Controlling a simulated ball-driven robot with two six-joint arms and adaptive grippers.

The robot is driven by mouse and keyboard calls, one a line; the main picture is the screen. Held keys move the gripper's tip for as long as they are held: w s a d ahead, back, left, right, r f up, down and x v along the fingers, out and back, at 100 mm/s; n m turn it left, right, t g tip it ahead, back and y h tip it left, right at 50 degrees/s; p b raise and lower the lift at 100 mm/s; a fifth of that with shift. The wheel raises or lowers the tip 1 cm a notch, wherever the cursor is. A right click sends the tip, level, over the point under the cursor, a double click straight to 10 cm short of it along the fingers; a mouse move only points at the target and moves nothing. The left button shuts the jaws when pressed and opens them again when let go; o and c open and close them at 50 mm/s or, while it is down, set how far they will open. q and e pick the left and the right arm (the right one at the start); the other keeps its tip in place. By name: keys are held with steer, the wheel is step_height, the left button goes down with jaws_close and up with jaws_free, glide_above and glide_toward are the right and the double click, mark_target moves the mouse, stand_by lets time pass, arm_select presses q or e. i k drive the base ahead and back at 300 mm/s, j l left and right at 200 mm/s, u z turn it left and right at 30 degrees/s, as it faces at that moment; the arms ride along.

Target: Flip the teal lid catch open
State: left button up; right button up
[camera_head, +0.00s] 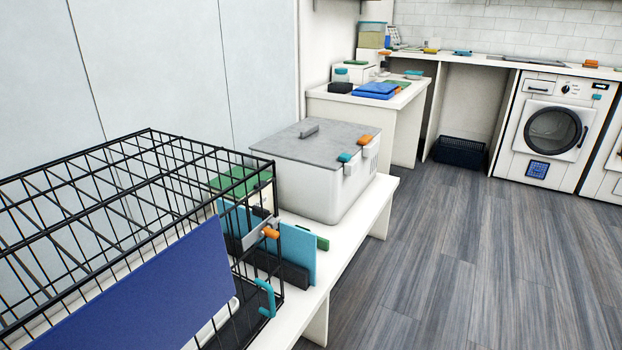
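The teal lid catch (345,157) is on the upper front edge of a light grey box (310,195) with a darker grey lid (315,142). The box stands on a white bench. A white tab hangs below the teal part. A matching catch with an orange top (366,139) sits to its right on the same edge. The lid lies flat on the box and looks closed. A small grey handle (309,131) is on top of the lid. Neither of my grippers shows in this view.
A black wire crate (150,140) with a blue panel fills the left foreground. Teal boards (298,252) stand between crate and box. The white bench (345,240) has a bare strip before the box. Open floor (470,255) lies right. A washing machine (550,132) stands farther back.

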mark_target(345, 157)
steer(key=i, duration=0.25)
steer(key=l+u, duration=0.1)
steer(key=u, duration=0.35)
steer(key=i+l+u, duration=0.55)
steer(key=l, duration=0.15)
steer(key=i+l+u, duration=0.1)
steer(key=l+u, duration=0.2)
steer(key=i+l, duration=0.1)
steer(key=l, duration=0.2)
steer(key=i+l, duration=0.1)
steer(key=l, duration=0.25)
steer(key=i+l, duration=0.1)
steer(key=l, duration=0.2)
steer(key=i+l, duration=0.15)
steer(key=l, duration=0.2)
steer(key=u, duration=0.05)
